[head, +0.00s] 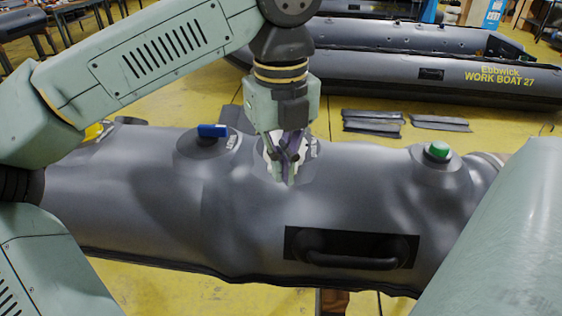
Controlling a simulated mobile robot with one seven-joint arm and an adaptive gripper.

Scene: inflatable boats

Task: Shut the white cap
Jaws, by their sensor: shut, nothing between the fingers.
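My gripper (290,172) is shut and empty, pointing down at a round grey valve patch (312,172) on top of the grey inflatable tube. Whitish parts show around and behind my fingers at this patch. The fingers hide most of them, so I cannot tell the white cap's shape or whether it is open or shut. I also cannot tell whether my fingertips touch it.
The grey tube (235,215) lies across the view. A blue cap (213,130) stands on a patch to the left, and a green cap (438,149) to the right. A black handle (352,262) is on the near side. Another grey boat (400,70) and flat grey pieces (372,121) lie behind on the yellow floor.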

